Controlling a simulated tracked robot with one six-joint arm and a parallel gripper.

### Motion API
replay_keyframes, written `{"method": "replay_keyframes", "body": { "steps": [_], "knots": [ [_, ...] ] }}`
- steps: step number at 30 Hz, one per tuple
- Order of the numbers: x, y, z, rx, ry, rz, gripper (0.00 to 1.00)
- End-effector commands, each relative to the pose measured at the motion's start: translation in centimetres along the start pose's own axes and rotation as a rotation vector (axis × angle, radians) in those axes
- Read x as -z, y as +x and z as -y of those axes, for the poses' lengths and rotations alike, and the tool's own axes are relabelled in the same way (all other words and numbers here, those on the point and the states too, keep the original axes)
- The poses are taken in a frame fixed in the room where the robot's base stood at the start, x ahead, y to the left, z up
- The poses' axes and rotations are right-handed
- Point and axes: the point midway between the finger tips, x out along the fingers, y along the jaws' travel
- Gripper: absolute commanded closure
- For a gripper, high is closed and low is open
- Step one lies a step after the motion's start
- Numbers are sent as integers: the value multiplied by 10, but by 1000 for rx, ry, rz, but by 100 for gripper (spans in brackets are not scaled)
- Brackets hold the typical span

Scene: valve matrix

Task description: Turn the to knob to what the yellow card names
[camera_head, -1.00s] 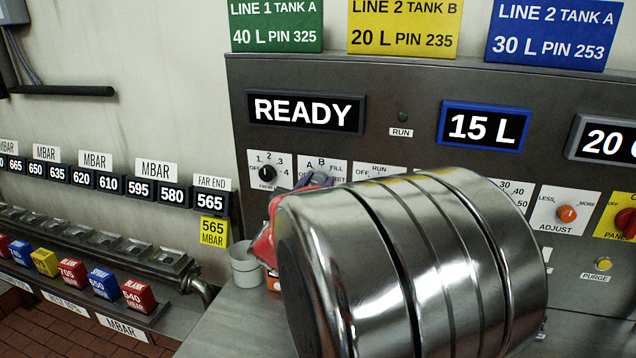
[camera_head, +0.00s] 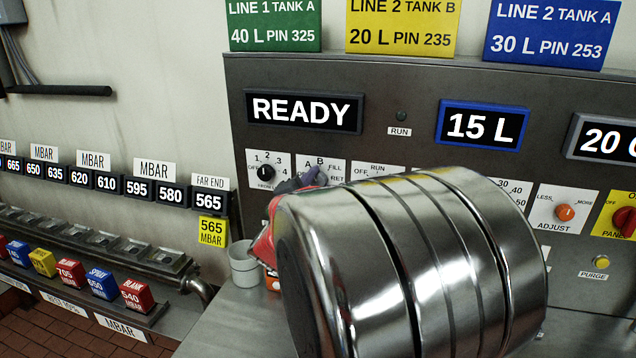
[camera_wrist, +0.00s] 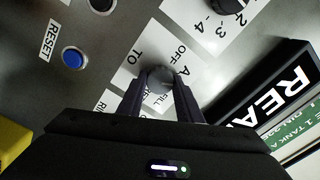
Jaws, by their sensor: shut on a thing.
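The yellow card (camera_head: 404,26) above the panel reads LINE 2 TANK B, 20 L, PIN 235. The to knob (camera_wrist: 160,79) is a grey round knob on a white plate; TO, OFF and A are legible around it in the wrist view. My gripper (camera_wrist: 160,88) is shut on this knob, one dark finger on each side. The fingers cover part of the plate, and I cannot tell where the knob points. In the head view my gripper (camera_head: 302,182) shows only partly, by the A/B plate (camera_head: 317,162), and the knob is hidden.
My silver arm blocks the lower middle of the head view. The from knob (camera_head: 265,172) is to the left. A READY display (camera_head: 304,111) hangs above. A blue reset button (camera_wrist: 73,57) is near in the wrist view. A grey cup (camera_head: 243,264) stands below.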

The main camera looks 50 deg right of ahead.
Motion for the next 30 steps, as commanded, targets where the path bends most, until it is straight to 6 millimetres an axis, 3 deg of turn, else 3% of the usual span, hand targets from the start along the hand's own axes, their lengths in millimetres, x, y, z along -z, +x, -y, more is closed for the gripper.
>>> {"method": "replay_keyframes", "body": {
  "steps": [15,30],
  "knots": [
    [-4,-1,-1,1,411,10,90],
    [-5,-1,-2,-2,505,10,90]
  ]
}}
